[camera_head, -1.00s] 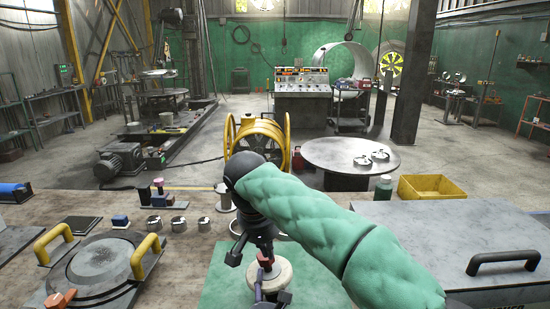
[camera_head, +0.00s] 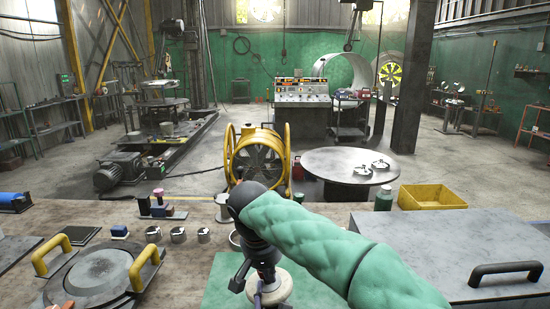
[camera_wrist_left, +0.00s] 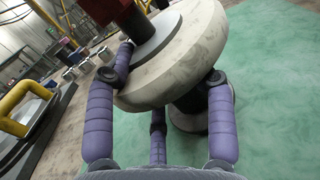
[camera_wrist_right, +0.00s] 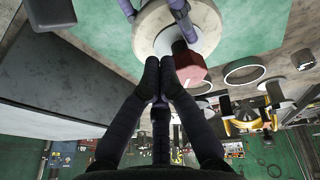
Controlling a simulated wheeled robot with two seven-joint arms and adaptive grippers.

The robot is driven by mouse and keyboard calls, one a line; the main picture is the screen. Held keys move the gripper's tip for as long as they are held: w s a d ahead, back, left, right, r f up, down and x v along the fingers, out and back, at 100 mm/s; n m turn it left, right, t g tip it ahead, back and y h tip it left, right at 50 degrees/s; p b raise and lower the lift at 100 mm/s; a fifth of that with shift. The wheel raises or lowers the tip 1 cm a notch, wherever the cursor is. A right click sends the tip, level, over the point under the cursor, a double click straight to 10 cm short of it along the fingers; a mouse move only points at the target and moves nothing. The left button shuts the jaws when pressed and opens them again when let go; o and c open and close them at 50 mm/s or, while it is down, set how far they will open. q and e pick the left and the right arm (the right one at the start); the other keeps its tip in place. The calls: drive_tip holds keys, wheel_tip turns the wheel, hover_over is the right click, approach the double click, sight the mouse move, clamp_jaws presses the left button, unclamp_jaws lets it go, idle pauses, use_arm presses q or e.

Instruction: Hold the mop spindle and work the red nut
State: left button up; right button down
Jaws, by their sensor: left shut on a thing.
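In the left wrist view, the mop is a thick pale disc (camera_wrist_left: 195,45) with a black spindle (camera_wrist_left: 187,103) below it and a red nut (camera_wrist_left: 118,12) on a metal washer above. My left gripper (camera_wrist_left: 168,72) is shut on the mop spindle, its purple fingers around it near the disc's underside and rim. In the right wrist view, the red nut (camera_wrist_right: 190,66) lies just beyond and beside my right fingertips (camera_wrist_right: 161,66), which are together with nothing visible between them. In the head view, my right gripper (camera_head: 262,277) is above the mop disc (camera_head: 276,292) and mostly hides the nut.
A green mat (camera_head: 225,291) lies under the mop. A round plate fixture with yellow handles (camera_head: 145,262) stands at left, and a grey case with a black handle (camera_head: 506,268) at right. Several small metal cups (camera_head: 178,235) stand behind.

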drive_tip(key=shift+w+a, duration=0.1)
drive_tip(key=shift+w, duration=0.2)
idle(0.4)
drive_tip(key=shift+s+a+f, duration=0.1)
drive_tip(key=shift+a, duration=0.15)
drive_tip(key=shift+a, duration=0.4)
drive_tip(key=shift+a+f, duration=0.25)
drive_tip(key=shift+a, duration=0.5)
drive_tip(key=shift+s+r, duration=0.1)
drive_tip(key=shift+s, duration=0.2)
wheel_tip(320, 180, up, 6)
drive_tip(key=shift+a, duration=0.4)
drive_tip(key=shift+d, duration=0.1)
